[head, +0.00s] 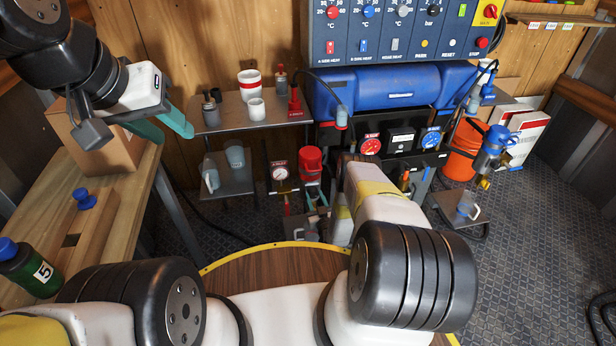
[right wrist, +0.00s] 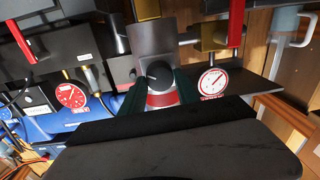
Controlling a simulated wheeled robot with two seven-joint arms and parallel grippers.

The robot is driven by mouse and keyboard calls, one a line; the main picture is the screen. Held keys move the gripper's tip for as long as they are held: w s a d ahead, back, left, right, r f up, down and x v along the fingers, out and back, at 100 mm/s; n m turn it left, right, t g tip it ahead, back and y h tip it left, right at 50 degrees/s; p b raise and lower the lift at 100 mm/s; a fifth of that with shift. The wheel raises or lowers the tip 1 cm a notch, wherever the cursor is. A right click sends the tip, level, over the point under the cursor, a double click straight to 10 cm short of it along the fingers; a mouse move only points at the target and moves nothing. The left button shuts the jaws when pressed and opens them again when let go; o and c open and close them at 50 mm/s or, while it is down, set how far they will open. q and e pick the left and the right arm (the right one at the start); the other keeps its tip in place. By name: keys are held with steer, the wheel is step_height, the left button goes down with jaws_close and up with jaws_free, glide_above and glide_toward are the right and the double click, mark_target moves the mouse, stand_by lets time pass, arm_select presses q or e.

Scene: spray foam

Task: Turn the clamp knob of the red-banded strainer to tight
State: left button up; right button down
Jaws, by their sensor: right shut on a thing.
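In the right wrist view the red-banded strainer is a grey metal cylinder (right wrist: 150,40) with a red band (right wrist: 163,98). Its clamp knob (right wrist: 158,73) is round and black, with a small pale mark on its face. My right gripper (right wrist: 159,82) has a dark green finger on each side of the knob and is shut on it. In the head view my right arm hides this gripper and the knob. My left gripper (head: 163,127) is at the upper left of the head view, with its teal fingers apart and nothing between them.
A white-faced gauge (right wrist: 212,82) is close right of the strainer, and a red-faced gauge (right wrist: 71,95) is to the left. A wooden bench (head: 125,205) with a green bottle (head: 30,272) is at the left. A shelf (head: 225,124) holds cups. Open floor (head: 530,240) lies right.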

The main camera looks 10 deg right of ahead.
steer(key=n, duration=0.5)
steer(key=shift+a+n, duration=0.1)
steer(key=shift+n, duration=0.3)
steer(key=n, duration=0.6)
steer(key=shift+s+f+g, duration=0.1)
steer(key=shift+g, duration=0.2)
steer(key=n+h, duration=0.1)
steer(key=n, duration=0.5)
steer(key=shift+a, duration=0.1)
steer(key=n, duration=0.5)
steer(key=shift+h, duration=0.3)
steer(key=c, duration=0.9)
jaws_free()
